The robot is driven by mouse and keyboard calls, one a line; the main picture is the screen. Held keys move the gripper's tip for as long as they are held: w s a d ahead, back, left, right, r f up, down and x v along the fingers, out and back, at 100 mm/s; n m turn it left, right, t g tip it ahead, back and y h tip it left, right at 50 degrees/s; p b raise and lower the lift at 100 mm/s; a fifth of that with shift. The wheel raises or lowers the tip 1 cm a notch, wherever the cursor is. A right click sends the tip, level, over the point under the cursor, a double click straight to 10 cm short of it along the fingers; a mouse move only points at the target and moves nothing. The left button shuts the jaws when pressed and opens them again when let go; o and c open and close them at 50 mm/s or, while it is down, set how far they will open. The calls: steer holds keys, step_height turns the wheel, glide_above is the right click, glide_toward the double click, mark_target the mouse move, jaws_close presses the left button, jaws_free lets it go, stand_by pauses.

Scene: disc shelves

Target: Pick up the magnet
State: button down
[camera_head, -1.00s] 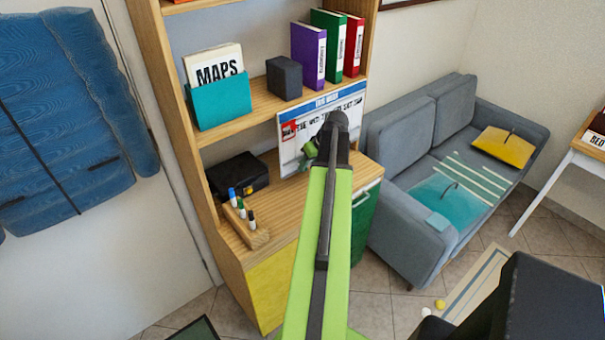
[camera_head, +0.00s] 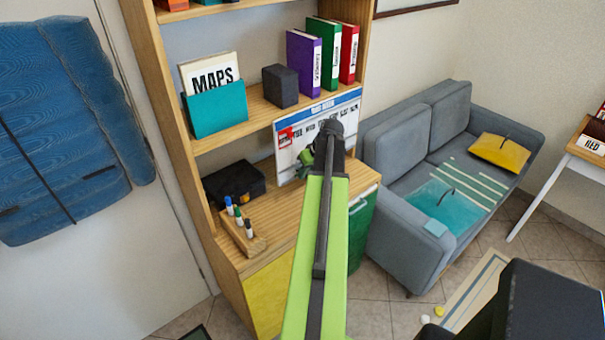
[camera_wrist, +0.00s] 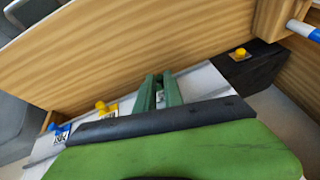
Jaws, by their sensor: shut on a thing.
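My gripper (camera_head: 306,158) is at the front of the white planner board (camera_head: 287,168) that leans at the back of the wooden desk. In the wrist view its two green fingers (camera_wrist: 164,90) are shut on a small magnet; only a pale grey sliver of it (camera_wrist: 160,99) shows between them. The rest of the magnet is hidden by the fingers and the dark wrist bar.
A black box (camera_head: 234,184) and a pen block with markers (camera_head: 243,236) stand on the desk, left of my gripper. A shelf (camera_head: 235,126) with a teal maps holder (camera_head: 217,108), a dark cube (camera_head: 281,85) and binders hangs above. A grey sofa (camera_head: 400,215) stands to the right.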

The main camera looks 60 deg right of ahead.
step_height(320, 180, up, 8)
steer(key=p, duration=0.8)
steer(key=s+a, duration=0.3)
steer(key=s, duration=0.6)
steer(key=s+a+f+b, duration=0.1)
steer(key=s+a, duration=0.2)
steer(key=s, duration=0.7)
steer(key=shift+a, duration=0.2)
